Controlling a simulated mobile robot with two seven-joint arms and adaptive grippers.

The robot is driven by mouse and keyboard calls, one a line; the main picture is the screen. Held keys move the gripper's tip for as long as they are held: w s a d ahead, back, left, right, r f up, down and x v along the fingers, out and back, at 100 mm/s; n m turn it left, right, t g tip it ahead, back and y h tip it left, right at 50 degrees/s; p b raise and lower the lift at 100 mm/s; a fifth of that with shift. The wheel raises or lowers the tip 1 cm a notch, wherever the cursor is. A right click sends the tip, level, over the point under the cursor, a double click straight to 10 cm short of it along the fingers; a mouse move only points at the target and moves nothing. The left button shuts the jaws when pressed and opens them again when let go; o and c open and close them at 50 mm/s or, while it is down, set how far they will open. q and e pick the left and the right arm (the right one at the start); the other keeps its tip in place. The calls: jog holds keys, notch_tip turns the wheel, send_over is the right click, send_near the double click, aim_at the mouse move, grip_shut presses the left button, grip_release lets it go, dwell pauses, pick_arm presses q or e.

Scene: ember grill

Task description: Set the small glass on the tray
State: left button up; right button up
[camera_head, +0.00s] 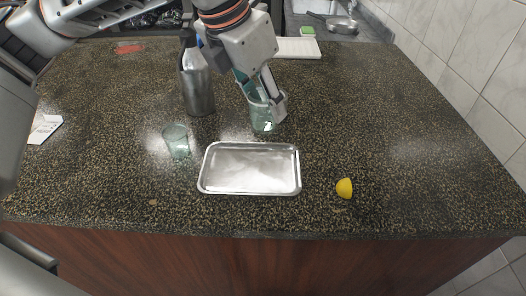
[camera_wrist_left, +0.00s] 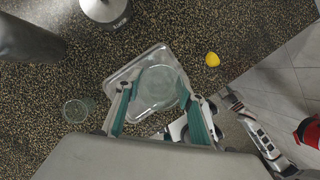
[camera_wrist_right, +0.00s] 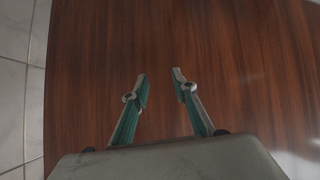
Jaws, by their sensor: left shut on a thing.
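My left gripper (camera_head: 268,98) is shut on a clear, greenish glass (camera_head: 262,118), held upright. In the left wrist view this glass (camera_wrist_left: 158,86) is between the fingers and overlaps the metal tray (camera_wrist_left: 118,80); it appears raised above the counter. In the head view the tray (camera_head: 250,188) lies flat and empty in front of the glass. A second clear glass (camera_head: 177,141) stands on the counter left of the tray; it looks smaller, but the differing distances make sizes uncertain. My right gripper (camera_wrist_right: 160,80) is open and empty, facing brown wood.
A metal bottle (camera_head: 197,88) stands behind the second glass, left of my left gripper. A yellow lemon piece (camera_head: 344,188) lies right of the tray. A pan (camera_head: 341,25) is at the back right. The right side of the speckled counter (camera_head: 400,130) is clear.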

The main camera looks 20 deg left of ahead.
pick_arm(q)
notch_tip(320, 180, down, 13)
jog(key=shift+r+b, duration=0.2)
jog(key=shift+b, duration=0.15)
jog(key=shift+f, duration=0.15)
jog(key=o, duration=1.2)
